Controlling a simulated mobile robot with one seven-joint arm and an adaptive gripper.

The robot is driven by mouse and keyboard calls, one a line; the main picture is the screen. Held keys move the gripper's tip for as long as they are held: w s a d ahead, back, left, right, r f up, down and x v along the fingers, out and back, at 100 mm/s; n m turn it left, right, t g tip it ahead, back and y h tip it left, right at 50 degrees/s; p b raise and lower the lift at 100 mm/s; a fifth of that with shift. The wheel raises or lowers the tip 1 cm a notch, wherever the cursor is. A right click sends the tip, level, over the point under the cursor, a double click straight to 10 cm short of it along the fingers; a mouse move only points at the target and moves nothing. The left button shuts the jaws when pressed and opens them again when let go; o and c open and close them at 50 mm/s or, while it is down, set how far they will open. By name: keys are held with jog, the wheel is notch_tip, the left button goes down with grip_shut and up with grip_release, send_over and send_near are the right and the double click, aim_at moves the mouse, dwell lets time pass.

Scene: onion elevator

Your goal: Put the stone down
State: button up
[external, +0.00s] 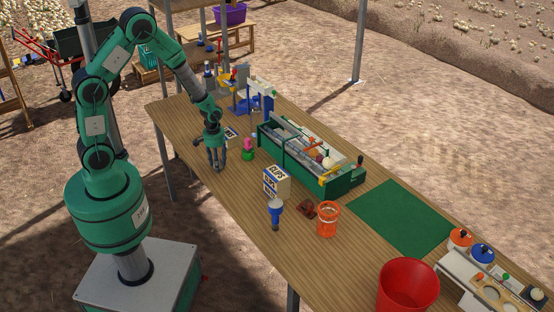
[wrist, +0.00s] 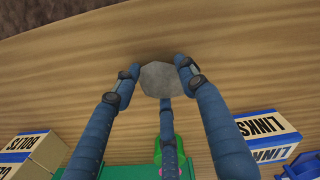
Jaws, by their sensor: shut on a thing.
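My gripper (external: 216,162) is over the left part of the wooden table (external: 180,115), near its edge on my side. In the wrist view my gripper (wrist: 158,82) has its blue fingers closed around a grey, roughly faceted stone (wrist: 160,76). Two fingers are at its sides and a third is at its lower side. Bare wood shows behind the stone. I cannot tell whether the stone touches the tabletop or hangs just above it. In the external view the fingers hide the stone.
A LINKS box (wrist: 266,131) and a BOLTS box (wrist: 34,150) show in the wrist view. The wood around the stone is clear.

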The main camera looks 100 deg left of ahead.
jog(key=shift+f, duration=0.15)
jog(key=o, duration=1.5)
jog(key=shift+c, duration=0.2)
notch_tip(320, 180, up, 12)
jog(key=p, duration=0.3)
jog(key=shift+r, duration=0.2)
jog(key=shift+s, duration=0.1)
